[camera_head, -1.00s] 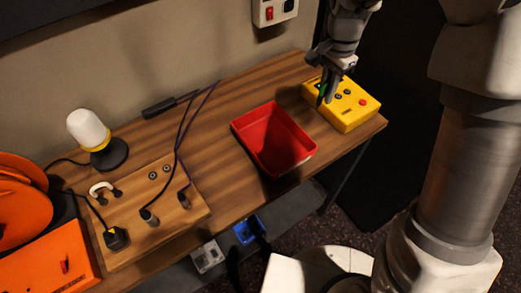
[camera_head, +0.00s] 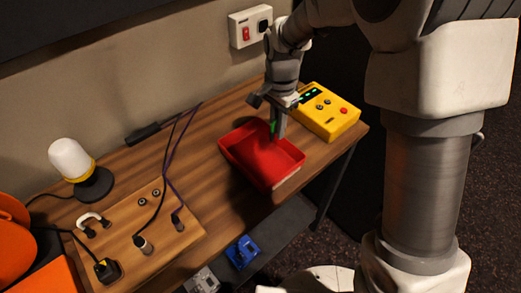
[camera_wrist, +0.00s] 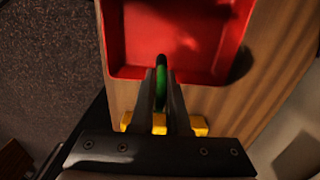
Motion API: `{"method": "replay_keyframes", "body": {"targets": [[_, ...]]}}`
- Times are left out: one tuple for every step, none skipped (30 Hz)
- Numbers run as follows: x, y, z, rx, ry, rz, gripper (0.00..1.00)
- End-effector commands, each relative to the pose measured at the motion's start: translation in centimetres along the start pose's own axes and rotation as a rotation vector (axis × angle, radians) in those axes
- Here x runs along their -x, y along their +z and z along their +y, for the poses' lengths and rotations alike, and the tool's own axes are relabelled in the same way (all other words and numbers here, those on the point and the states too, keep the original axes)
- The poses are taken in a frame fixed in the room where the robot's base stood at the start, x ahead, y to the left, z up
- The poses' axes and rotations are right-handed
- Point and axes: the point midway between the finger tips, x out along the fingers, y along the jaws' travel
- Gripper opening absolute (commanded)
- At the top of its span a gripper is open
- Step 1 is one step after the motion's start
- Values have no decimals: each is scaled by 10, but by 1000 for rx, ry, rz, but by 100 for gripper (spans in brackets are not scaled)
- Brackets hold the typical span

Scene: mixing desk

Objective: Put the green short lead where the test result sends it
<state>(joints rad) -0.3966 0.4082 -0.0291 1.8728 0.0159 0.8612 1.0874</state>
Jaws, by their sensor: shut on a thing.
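My gripper (camera_head: 277,132) is shut on the green short lead (camera_head: 272,127), mostly hidden between the fingers. In the wrist view the lead (camera_wrist: 161,88) is a green strip between my fingers (camera_wrist: 162,82), with a dark end pointing toward the red tray (camera_wrist: 125,72). In the head view my gripper is over the back right part of the red tray (camera_head: 243,160); the height above its floor is hard to tell. The yellow tester (camera_head: 335,118) stands right of the tray, with several green lights (camera_head: 311,97) on its dark display.
Left of the tray is a wooden board (camera_head: 185,232) with sockets and cables. A white-domed lamp (camera_head: 70,158) stands at the back left. A blue box (camera_head: 243,250) and a grey box (camera_head: 203,281) sit below the desk's front edge. A switch box (camera_head: 250,27) is on the wall.

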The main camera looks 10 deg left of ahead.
Motion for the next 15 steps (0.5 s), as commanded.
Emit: {"method": "replay_keyframes", "body": {"targets": [[-8, 11, -4, 5, 3, -1, 0], [-11, 17, -6, 5, 2, 0, 0], [-15, 23, -8, 4, 2, 0, 0], [-18, 27, -10, 4, 2, 0, 0], [-20, 31, -12, 4, 1, 0, 0], [-23, 34, -13, 2, 1, 0, 0], [-24, 37, -14, 2, 1, 0, 0], [-25, 38, -15, 2, 1, 0, 0], [-26, 40, -15, 1, 1, 0, 0], [-28, 41, -16, 1, 1, 0, 0], [-29, 41, -16, 0, 2, 0, 0], [-32, 42, -16, 0, 2, 0, 0], [-36, 41, -16, 0, 2, 0, 0], [-39, 41, -16, 0, 2, 0, 0], [-46, 41, -15, -1, 4, -1, 0]]}}
